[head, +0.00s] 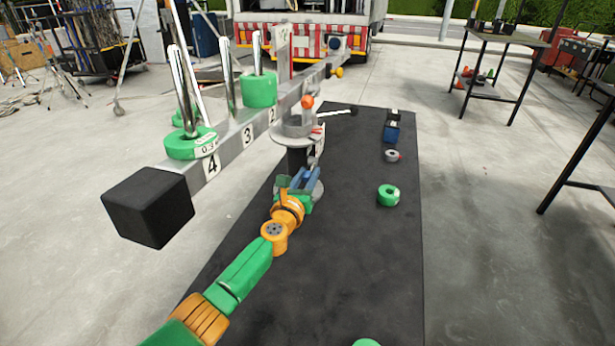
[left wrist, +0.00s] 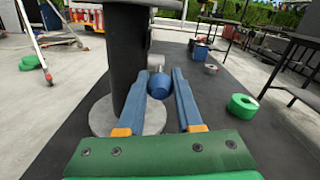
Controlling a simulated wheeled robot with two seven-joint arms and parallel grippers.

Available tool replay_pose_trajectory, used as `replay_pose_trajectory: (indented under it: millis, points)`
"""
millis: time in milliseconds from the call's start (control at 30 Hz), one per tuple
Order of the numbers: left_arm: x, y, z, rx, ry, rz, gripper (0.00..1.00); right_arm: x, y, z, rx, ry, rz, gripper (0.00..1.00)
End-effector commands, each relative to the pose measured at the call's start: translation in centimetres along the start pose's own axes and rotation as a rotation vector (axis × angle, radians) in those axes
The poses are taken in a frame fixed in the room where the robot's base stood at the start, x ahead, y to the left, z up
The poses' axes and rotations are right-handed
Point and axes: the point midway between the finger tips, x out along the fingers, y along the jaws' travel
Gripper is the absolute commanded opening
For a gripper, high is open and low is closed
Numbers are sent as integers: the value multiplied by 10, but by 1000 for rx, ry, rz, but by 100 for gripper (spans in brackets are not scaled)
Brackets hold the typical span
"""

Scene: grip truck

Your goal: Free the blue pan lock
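The blue pan lock, a rounded blue knob (left wrist: 160,86), sticks out from the side of the dark column (left wrist: 128,55) in the left wrist view. My left gripper (head: 306,178) is at the column, below the grey head of the stand (head: 297,128). In the left wrist view its two blue fingers (left wrist: 163,76) are spread, one on each side of the knob, with a gap visible beside it. I cannot tell whether the knob lies fully between the fingertips in depth. In the head view the gripper hides the knob.
A long grey beam (head: 232,128) with green ring weights (head: 190,143) and a black block (head: 148,206) reaches out to the left above my arm. A green roll (head: 388,196) and small items lie on the black mat (head: 360,270). Dark tables (head: 495,38) stand right.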

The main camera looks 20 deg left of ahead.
Motion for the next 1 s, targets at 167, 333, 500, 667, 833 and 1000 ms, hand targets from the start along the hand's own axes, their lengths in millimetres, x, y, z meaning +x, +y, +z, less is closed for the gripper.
replay_pose_trajectory:
  millis: [167, 333, 500, 667, 833, 1000]
  points:
    - [0, 0, 0, 1, 0, 0, 0, 0, 1, 0, 0, 1, 1, 100]
    - [0, 0, 0, 1, 0, 0, 0, 0, 1, -1, 0, 1, 1, 100]
    - [0, 0, 0, 1, 0, 0, 0, 0, 1, -1, 0, 2, 1, 100]
    - [0, 0, 0, 1, 0, 0, 0, 0, 1, -1, 0, 2, 1, 100]
    - [0, 0, 0, 1, 0, 0, 0, 0, 1, -1, 0, 2, 1, 100]
    - [0, 0, 0, 1, 0, 0, 0, 0, 1, -1, 0, 1, 1, 100]
